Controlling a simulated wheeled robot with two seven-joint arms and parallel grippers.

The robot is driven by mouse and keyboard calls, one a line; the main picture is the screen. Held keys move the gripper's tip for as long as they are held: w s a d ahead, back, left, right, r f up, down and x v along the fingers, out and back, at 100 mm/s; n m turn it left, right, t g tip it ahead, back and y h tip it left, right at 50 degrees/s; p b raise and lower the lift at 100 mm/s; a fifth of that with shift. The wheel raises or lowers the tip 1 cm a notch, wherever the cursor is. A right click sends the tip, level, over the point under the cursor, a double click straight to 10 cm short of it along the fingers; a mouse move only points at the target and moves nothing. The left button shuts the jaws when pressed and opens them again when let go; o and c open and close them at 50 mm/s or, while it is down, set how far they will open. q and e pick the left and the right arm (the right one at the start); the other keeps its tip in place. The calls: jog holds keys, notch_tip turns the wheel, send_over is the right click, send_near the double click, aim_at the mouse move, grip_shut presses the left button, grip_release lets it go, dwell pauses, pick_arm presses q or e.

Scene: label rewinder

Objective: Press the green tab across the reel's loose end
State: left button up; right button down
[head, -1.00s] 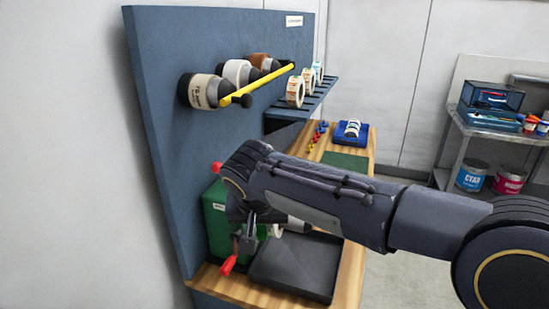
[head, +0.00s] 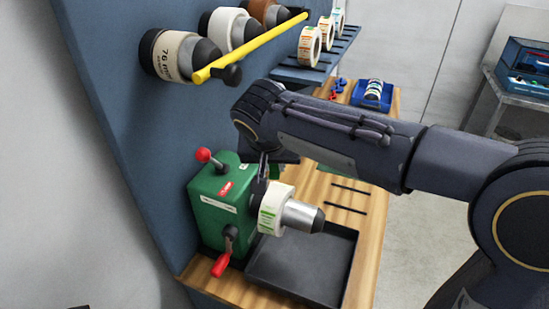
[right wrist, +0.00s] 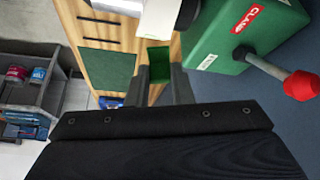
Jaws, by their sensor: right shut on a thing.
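The label reel (head: 275,208), white with green and orange print, sits on the spindle of the green rewinder (head: 222,210). Its side also shows at the top of the right wrist view (right wrist: 160,18). My right gripper (head: 263,165) points down just behind the reel, beside the rewinder. In the right wrist view its fingers (right wrist: 165,82) are shut on the small green tab (right wrist: 158,60), which lies close to the reel. I cannot tell whether the tab touches the reel. The reel's loose end is not clear. My left gripper is not in view.
A red knob (head: 204,155) and a red crank handle (head: 221,265) stick out from the rewinder. A black tray (head: 300,270) lies below the spindle. A yellow bar (head: 250,48) and rolls hang on the blue panel above. A green mat (right wrist: 108,72) lies on the bench.

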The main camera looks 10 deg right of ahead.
aim_at(274, 176)
jog(key=shift+w+d+f+b, duration=0.15)
jog(key=shift+f+b, duration=0.65)
jog(key=shift+f, duration=0.4)
jog(key=shift+w+d+f+b, duration=0.1)
jog(key=shift+f+b, duration=0.65)
jog(key=shift+f, duration=0.4)
jog(key=shift+w+f+b, duration=0.15)
jog(key=shift+f+b, duration=0.95)
jog(key=shift+f, duration=0.15)
jog(key=shift+f, duration=0.3)
jog(key=c, duration=1.2)
grip_release()
jog(key=shift+r, duration=0.1)
